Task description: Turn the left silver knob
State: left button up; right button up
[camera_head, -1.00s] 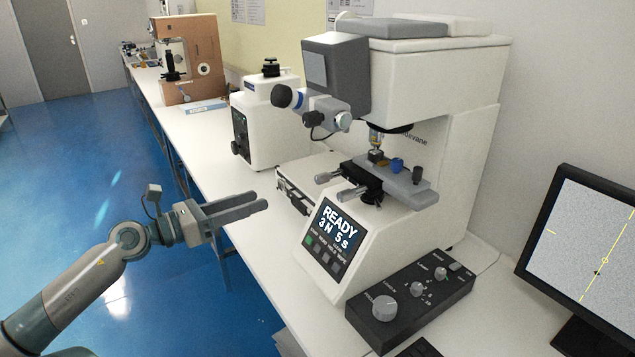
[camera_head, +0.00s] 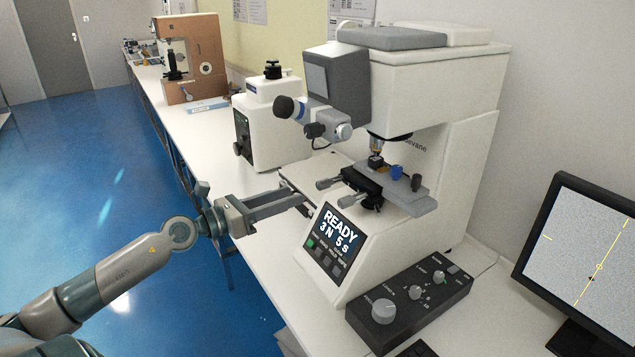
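A white hardness tester (camera_head: 440,95) stands on the bench. Two silver micrometer knobs stick out to the left from its dark stage: the left one (camera_head: 327,184) is farther back, the other (camera_head: 348,204) nearer. My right gripper is out of view.
A black control box (camera_head: 410,303) with several silver dials lies in front of the tester. A monitor (camera_head: 585,260) stands at the right. A smaller white instrument (camera_head: 268,125) stands behind my gripper. The lit display panel (camera_head: 336,238) is close by.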

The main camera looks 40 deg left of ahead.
aim_at(318, 187)
pick_arm(q)
jog(key=p+x, duration=0.3)
jog(key=x, duration=0.4)
jog(key=shift+w+r, duration=0.1)
jog(key=shift+r, duration=0.05)
jog(key=shift+p+x, duration=0.35)
jog(key=shift+x, duration=0.7)
jog(key=shift+c, duration=0.3)
grip_shut()
